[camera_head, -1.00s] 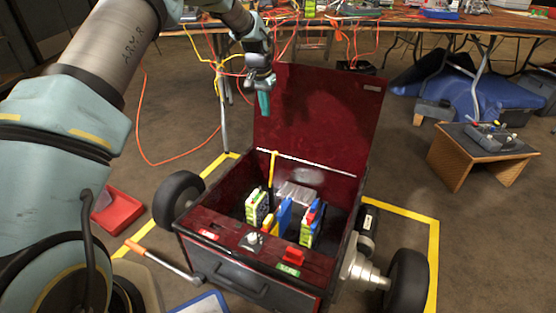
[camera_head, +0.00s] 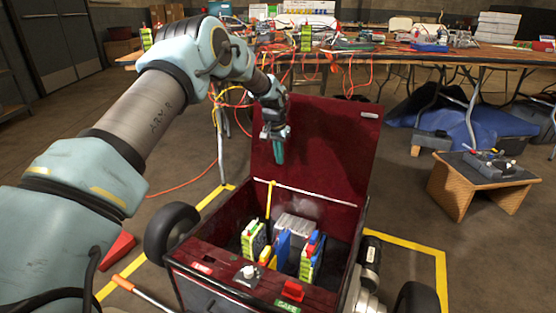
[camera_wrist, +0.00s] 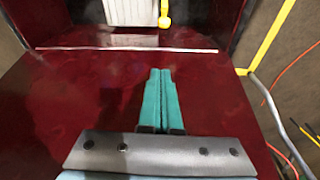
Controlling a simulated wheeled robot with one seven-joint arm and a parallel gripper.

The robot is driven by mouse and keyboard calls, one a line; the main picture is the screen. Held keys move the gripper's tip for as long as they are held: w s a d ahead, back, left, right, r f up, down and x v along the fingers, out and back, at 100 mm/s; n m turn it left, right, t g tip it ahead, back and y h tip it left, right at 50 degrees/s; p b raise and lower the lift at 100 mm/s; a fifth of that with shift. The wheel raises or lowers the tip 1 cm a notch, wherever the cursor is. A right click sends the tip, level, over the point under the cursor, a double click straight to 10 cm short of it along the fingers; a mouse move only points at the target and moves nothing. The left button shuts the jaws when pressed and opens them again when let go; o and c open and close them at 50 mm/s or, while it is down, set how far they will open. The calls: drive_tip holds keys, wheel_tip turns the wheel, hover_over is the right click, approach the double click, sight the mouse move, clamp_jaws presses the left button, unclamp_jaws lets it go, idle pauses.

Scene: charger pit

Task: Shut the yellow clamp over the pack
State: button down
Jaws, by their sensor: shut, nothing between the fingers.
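In the head view, the yellow clamp (camera_head: 269,200) is a thin yellow bar standing upright inside the open dark red box (camera_head: 215,245), towards its left side. Its rounded tip (camera_wrist: 165,22) also shows near the top of the wrist view. Packs with yellow-green and white sides (camera_head: 255,238) stand in the box beneath and around it. Which pack lies under the clamp I cannot tell. My gripper (camera_head: 279,158), with teal fingers, is shut and empty. It hangs above the clamp tip, in front of the raised lid, apart from both. The fingers (camera_wrist: 161,75) lie together in the wrist view.
The raised lid (camera_head: 325,150) stands at the back of the box. A grey ribbed block (camera_head: 297,228) and blue parts sit inside. A red block (camera_head: 293,290) is on the front rim. A cluttered table stands behind, and a wooden stand (camera_head: 465,185) at the right.

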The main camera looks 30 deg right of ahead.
sight(281, 172)
drive_tip(key=f, duration=0.2)
drive_tip(key=f+b, duration=0.1)
drive_tip(key=f, duration=0.4)
drive_tip(key=shift+w+d+b, duration=0.2)
drive_tip(key=shift+d+b, duration=0.2)
drive_tip(key=shift+s+a+r+b, duration=0.2)
drive_tip(key=shift+s+a, duration=0.3)
drive_tip(key=shift+a, duration=0.3)
drive_tip(key=shift+s+a+r+b, duration=0.15)
drive_tip(key=shift+s+a, duration=0.3)
drive_tip(key=shift+a, duration=0.35)
